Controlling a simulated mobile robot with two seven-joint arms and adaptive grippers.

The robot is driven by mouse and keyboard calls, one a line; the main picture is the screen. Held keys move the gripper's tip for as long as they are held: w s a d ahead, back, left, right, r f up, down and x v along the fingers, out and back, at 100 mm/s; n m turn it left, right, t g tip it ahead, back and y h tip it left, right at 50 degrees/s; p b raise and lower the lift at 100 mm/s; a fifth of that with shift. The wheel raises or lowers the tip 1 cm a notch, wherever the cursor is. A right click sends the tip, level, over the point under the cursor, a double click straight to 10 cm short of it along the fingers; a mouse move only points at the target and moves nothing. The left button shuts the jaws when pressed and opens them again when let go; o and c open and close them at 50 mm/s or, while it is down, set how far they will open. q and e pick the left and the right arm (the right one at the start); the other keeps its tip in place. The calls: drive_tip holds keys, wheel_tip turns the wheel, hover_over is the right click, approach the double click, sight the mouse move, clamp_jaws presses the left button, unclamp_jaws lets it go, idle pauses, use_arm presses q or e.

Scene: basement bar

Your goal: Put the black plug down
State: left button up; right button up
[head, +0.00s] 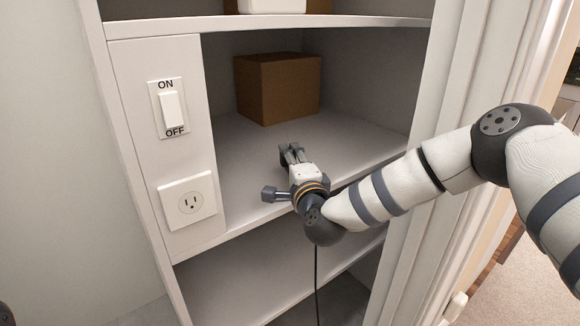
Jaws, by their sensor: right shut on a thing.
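My right gripper (290,150) reaches in from the right, over the middle shelf of a white cabinet, pointing away from me. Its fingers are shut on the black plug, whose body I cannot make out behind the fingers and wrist. A thin black cord (316,285) hangs straight down from below my wrist, past the shelf's front edge. I cannot tell whether the fingers or plug touch the shelf (345,155).
A brown box (278,88) stands at the back of the middle shelf. A white outlet (188,201) and an ON/OFF switch (171,110) are on the left panel. The shelf is bare around the gripper. The lower shelf (235,285) looks empty. A white door frame (440,200) is at right.

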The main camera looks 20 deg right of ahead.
use_arm(q)
drive_tip(key=shift+s+f, duration=0.25)
drive_tip(key=shift+f, duration=0.05)
use_arm(e)
drive_tip(key=shift+f, duration=1.05)
drive_tip(key=o, duration=1.3)
drive_tip(key=shift+r, duration=0.1)
drive_tip(key=shift+c, duration=0.2)
drive_tip(key=shift+s+f, duration=0.1)
drive_tip(key=shift+f, duration=0.2)
drive_tip(key=shift+r, duration=0.8)
drive_tip(key=s+p, duration=0.1)
drive_tip(key=s, duration=1.1)
drive_tip(key=shift+a+p, duration=0.3)
use_arm(q)
drive_tip(key=shift+w+r+t, duration=0.3)
drive_tip(key=shift+w+r, duration=0.75)
drive_tip(key=shift+r, duration=0.1)
use_arm(e)
drive_tip(key=o, duration=1.1)
drive_tip(key=shift+w+r, duration=0.1)
